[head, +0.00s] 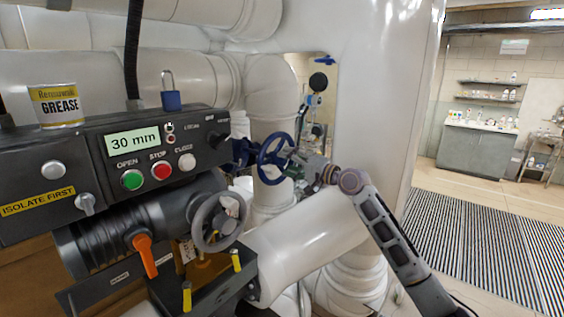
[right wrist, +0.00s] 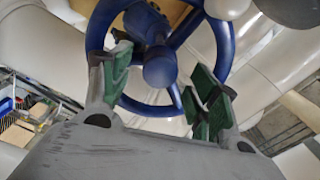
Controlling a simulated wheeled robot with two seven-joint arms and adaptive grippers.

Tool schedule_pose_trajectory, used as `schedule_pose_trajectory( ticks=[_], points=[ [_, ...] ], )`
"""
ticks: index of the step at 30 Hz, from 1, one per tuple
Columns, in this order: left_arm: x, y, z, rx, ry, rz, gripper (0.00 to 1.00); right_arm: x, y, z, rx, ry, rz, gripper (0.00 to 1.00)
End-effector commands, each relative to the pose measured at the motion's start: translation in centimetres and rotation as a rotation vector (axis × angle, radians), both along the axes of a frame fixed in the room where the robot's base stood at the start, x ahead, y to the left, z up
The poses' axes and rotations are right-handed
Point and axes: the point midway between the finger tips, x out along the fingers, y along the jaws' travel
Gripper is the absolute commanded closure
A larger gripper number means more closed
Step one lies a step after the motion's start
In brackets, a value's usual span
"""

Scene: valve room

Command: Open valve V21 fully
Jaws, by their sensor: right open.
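A blue handwheel (head: 275,158) stands on the white pipework behind the grey control unit. It fills the top of the right wrist view, with its hub (right wrist: 160,66) in the middle. My right gripper (head: 293,160) is at the right side of this wheel. In the right wrist view its green-padded fingers (right wrist: 163,85) are spread apart, with the wheel's near rim and hub showing between them. I cannot tell whether a pad touches the wheel. No V21 tag is readable. My left gripper is not in view.
The control unit (head: 100,160) has a 30 mm display (head: 134,141), OPEN (head: 132,179), STOP (head: 161,170) and CLOSE (head: 187,162) buttons and a padlock (head: 170,95). A grey handwheel (head: 218,221) and orange lever (head: 145,256) sit below. A grease can (head: 56,106) stands on top. Floor at right is clear.

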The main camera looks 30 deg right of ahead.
Motion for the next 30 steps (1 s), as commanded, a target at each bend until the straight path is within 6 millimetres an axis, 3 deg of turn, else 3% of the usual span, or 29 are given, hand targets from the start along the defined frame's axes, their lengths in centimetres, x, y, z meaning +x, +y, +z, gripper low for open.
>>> schedule_pose_trajectory(
  ticks=[18,30],
  points=[
    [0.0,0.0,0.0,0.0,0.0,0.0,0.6,2.7,1.1,0.1,0.0,0.0,0.0,0.39],
    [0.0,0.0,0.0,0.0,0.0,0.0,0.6,3.0,1.3,0.1,-0.001,-0.001,0.0,0.4]
  ],
)
